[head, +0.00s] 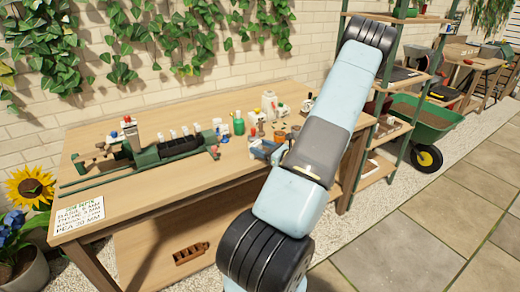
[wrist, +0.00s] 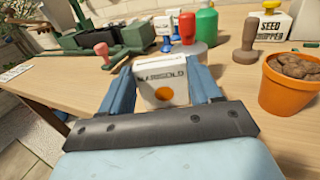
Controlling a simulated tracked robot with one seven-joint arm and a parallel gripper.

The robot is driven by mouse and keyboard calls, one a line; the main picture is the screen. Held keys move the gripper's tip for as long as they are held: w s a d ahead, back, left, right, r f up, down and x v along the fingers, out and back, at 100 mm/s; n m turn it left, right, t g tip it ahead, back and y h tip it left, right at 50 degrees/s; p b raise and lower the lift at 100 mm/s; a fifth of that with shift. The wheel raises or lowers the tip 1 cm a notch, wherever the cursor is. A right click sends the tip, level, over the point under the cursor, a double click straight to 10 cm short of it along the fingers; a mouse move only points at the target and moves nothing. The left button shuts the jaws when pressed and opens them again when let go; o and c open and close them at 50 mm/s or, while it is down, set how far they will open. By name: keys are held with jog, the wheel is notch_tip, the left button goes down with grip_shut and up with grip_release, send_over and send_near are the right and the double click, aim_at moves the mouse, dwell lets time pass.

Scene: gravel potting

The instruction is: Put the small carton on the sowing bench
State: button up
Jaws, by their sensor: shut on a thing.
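A small white carton (wrist: 160,72), marked MARIGOLD with an orange dot, stands between the two blue fingers of my gripper (wrist: 163,84) in the wrist view. My gripper is shut on it. In the head view my gripper (head: 268,149) is over the right part of the wooden sowing bench (head: 185,187), and my arm covers much of it. The carton is not clear there. The bench top also shows around the carton in the wrist view (wrist: 70,84). I cannot tell whether the carton's base touches the bench, as my gripper hides it.
A green seeding device (head: 150,152) sits on the bench's left part. A green bottle (wrist: 206,23), a red-topped dibber (wrist: 187,28) and a white box (wrist: 268,24) stand behind the carton.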

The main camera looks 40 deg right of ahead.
jog(key=o, duration=1)
jog(key=shift+f, duration=0.1)
jog(key=shift+o, duration=0.2)
jog(key=shift+s, duration=0.1)
jog(key=s+d, duration=0.2)
jog(key=s, duration=1)
jog(key=w+a+r+n+g+y, duration=0.4)
jog(key=a+r+n+g, duration=0.4)
jog(key=a, duration=0.5)
jog(key=w+a+r+n+g+y, duration=0.3)
jog(key=w+a+r+n+g, duration=0.15)
jog(key=a+r+n, duration=0.5)
jog(key=s+a+r+n+h, duration=0.5)
jog(key=s+a+r+n, duration=0.1)
jog(key=a+r+n, duration=0.1)
jog(key=s+a+r+n+h, duration=0.4)
jog(key=s+a+r+n, duration=0.2)
jog(key=a+n, duration=0.3)
jog(key=shift+s+a+r+n+h, duration=0.25)
jog(key=shift+a+r+n+h, duration=0.15)
jog(key=shift+a+r, duration=0.45)
